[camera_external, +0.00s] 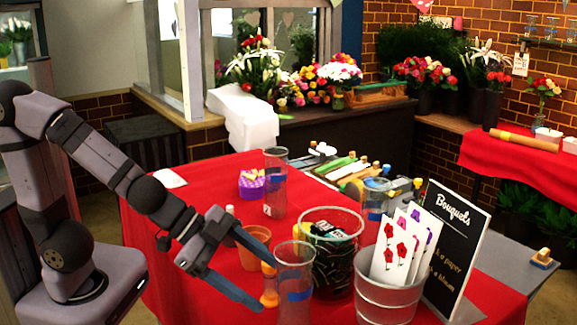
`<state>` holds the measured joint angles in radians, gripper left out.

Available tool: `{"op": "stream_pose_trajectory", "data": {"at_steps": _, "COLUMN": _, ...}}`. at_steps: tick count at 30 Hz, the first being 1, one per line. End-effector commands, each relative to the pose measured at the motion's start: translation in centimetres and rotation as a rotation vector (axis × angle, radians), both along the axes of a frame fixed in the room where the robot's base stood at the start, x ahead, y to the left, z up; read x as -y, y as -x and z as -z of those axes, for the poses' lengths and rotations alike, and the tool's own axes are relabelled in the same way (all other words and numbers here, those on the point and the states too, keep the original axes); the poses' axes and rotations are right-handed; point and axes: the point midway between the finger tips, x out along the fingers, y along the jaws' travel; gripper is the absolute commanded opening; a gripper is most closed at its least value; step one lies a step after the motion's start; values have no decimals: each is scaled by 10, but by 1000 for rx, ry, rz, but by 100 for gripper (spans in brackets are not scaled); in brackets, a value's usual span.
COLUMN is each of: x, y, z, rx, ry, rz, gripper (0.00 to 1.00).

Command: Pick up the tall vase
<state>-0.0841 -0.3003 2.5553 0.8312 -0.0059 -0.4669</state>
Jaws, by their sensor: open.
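A clear, tall glass vase (296,258) with a blue band stands upright at the front of the red table. A second clear, tall vase (274,170) with a small label stands further back, and a third clear vessel (374,203) is behind the sign's left side. I cannot tell which one is the tallest. My gripper (267,284) is open, its fingers pointing right and down beside the front vase's left side. No object is held. Whether a finger touches the vase cannot be told. The front vase's base is cut off by the picture edge.
A black sign (455,245) stands at right. A purple container (251,184) and several tools lie further back. The left tablecloth is fairly clear.

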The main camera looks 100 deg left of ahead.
Motion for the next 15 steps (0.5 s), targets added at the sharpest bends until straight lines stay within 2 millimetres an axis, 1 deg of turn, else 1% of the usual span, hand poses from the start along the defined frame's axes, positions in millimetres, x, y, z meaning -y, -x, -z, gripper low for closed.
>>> {"op": "stream_pose_trajectory", "data": {"at_steps": 1, "x": -3, "y": -7, "z": 21, "rx": 54, "ry": 41, "rz": -4, "gripper": 71}}
{"op": "stream_pose_trajectory", "data": {"at_steps": 2, "x": -2, "y": -12, "z": 20, "rx": 89, "ry": 66, "rz": 2, "gripper": 71}}
{"op": "stream_pose_trajectory", "data": {"at_steps": 6, "x": -1, "y": -30, "z": 16, "rx": 253, "ry": 174, "rz": 29, "gripper": 71}}
{"op": "stream_pose_trajectory", "data": {"at_steps": 9, "x": -2, "y": -37, "z": 8, "rx": 363, "ry": 242, "rz": 53, "gripper": 71}}
{"op": "stream_pose_trajectory", "data": {"at_steps": 15, "x": -3, "y": -39, "z": -8, "rx": 524, "ry": 336, "rz": 101, "gripper": 71}}
